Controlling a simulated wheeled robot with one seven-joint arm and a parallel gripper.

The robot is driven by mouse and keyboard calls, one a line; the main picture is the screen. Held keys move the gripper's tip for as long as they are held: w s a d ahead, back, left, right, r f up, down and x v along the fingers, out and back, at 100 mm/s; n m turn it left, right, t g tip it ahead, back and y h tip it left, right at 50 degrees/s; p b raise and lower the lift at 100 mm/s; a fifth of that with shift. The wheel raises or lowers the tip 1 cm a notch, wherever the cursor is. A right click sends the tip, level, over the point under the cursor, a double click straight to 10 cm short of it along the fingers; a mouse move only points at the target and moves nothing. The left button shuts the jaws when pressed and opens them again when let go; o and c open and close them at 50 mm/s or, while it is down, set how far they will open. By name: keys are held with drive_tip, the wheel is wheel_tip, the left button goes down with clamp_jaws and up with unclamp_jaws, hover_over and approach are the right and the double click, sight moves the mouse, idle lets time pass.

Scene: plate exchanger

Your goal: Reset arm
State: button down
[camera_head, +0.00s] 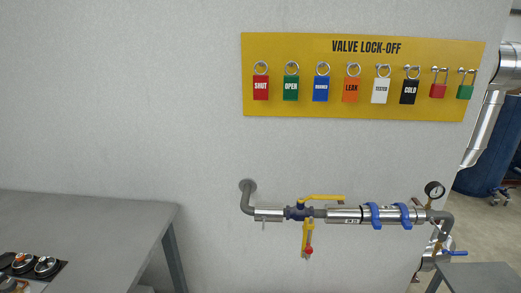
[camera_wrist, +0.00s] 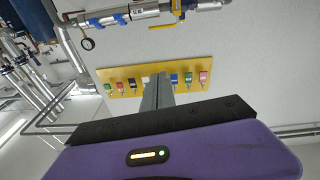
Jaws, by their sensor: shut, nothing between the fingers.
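My gripper (camera_wrist: 158,90) shows in the wrist view, with its purple body (camera_wrist: 215,155) at the bottom and its grey fingers shut together and empty. The fingers overlap the middle of the yellow lock-off board (camera_wrist: 185,75) in that view. I cannot tell their distance from it. The wrist picture looks upside down. In the head view my gripper does not show. There the board (camera_head: 365,107) hangs on the wall with a row of coloured tags and padlocks.
Below the board runs a metal pipe (camera_head: 345,214) with a yellow-handled valve (camera_head: 320,197), blue clamps (camera_head: 404,216) and a gauge (camera_head: 434,190). A grey table (camera_head: 90,215) stands at the left, with a black tray of round parts (camera_head: 46,265). A grey surface (camera_head: 480,278) is at lower right.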

drive_tip(key=s+g+y+b, duration=0.1)
drive_tip(key=s+g, duration=0.3)
drive_tip(key=s, duration=2.2)
drive_tip(key=shift+s+a+f+g+y, duration=0.15)
drive_tip(key=shift+s+a+g+y, duration=0.05)
drive_tip(key=shift+s+g+y, duration=0.25)
